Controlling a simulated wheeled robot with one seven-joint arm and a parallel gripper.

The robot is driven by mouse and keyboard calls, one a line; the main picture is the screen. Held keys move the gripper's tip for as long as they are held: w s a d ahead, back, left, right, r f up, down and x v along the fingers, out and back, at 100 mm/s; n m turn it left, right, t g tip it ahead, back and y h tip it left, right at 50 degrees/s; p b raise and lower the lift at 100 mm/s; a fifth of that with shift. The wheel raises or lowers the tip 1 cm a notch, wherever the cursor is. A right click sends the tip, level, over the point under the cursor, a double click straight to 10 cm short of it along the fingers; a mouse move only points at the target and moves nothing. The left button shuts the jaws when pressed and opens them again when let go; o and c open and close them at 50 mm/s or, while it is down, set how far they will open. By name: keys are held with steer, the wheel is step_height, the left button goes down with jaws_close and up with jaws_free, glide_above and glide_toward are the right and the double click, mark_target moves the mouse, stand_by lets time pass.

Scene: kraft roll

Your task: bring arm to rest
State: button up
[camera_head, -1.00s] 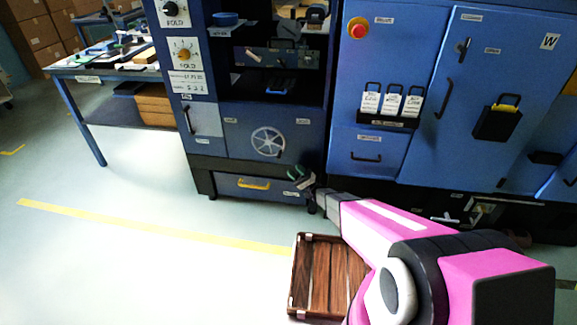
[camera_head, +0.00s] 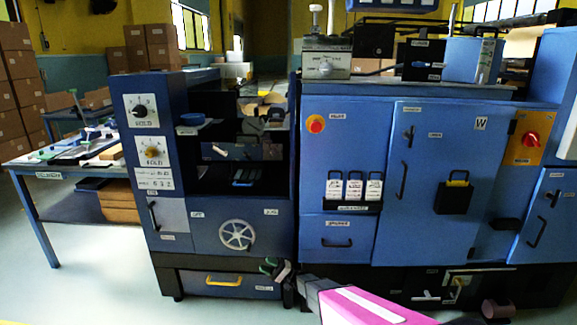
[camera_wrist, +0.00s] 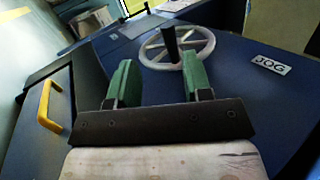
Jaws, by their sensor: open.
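My gripper (camera_head: 270,268) is in front of the lower right of the blue machine, beside the drawer with the yellow handle (camera_head: 223,280). In the wrist view my gripper (camera_wrist: 160,80) has its two green-padded fingers apart with nothing between them. The spoked handwheel (camera_wrist: 178,47) lies beyond the fingertips, and a gap seems to separate them. The handwheel also shows in the head view (camera_head: 237,235), above and left of my gripper. My pink arm reaches in from the bottom edge of the head view.
The yellow drawer handle (camera_wrist: 49,105) is left of my fingers in the wrist view, and the JOG label (camera_wrist: 271,65) is to the right. A blue cabinet (camera_head: 440,180) stands right of the machine. A cluttered table (camera_head: 60,172) stands left. Pale floor is open at lower left.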

steer(key=s+d+r+g+h, duration=0.2)
steer(key=s+d+r+h, duration=0.3)
steer(key=s+d+h, duration=0.5)
steer(key=s+d+r+t+h, duration=0.2)
steer(key=s+d+r+h, duration=0.1)
steer(key=d+h, duration=0.4)
steer(key=s+d+r+t+h, duration=0.2)
steer(key=d+h, duration=0.5)
steer(key=d, duration=0.5)
steer(key=shift+s+r+m+h, duration=0.4)
steer(key=shift+s+r, duration=0.3)
steer(key=shift+r, duration=0.25)
